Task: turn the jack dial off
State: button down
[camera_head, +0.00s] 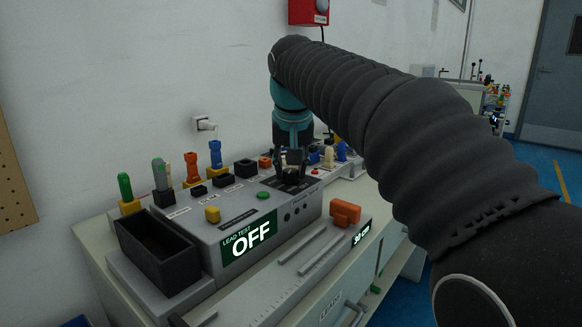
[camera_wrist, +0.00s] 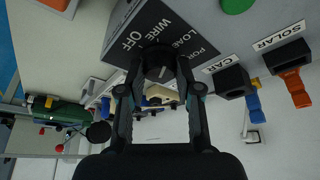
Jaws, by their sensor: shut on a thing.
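The jack dial (camera_wrist: 159,71) is a small dark round knob on a dark panel (camera_wrist: 172,28) with white lettering, including WIRE, OFF and LOAD. My gripper (camera_wrist: 158,64) is shut on the dial, one finger on each side of it. In the head view my gripper (camera_head: 291,160) points down at the back right of the grey test box (camera_head: 215,232) and mostly hides the dial. I cannot tell exactly which label the dial points to. The box's green display (camera_head: 249,239) reads LEAD TEST OFF.
Green, grey, orange and blue plugs stand along the back of the box. A black open bin (camera_head: 158,250) is at the left. An orange block (camera_head: 345,213) sits on the front rail. In the wrist view, sockets labelled CAR (camera_wrist: 231,82) and SOLAR (camera_wrist: 288,57) lie right of the dial.

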jog(key=n+y, duration=0.1)
jog(key=n, duration=0.2)
jog(key=n+g+y, duration=0.1)
jog(key=n, duration=0.2)
jog(key=shift+w+d+n, duration=0.1)
jog(key=shift+d+n, duration=0.05)
jog(key=shift+n, duration=0.15)
jog(key=n+g+y, duration=0.1)
jog(key=n, duration=0.4)
jog(key=shift+n+g+y, duration=0.4)
jog(key=c, duration=0.8)
grip_release()
jog(key=shift+d+r, duration=0.1)
jog(key=shift+r, duration=0.05)
jog(key=v, duration=1.1)
jog(key=shift+r, duration=0.3)
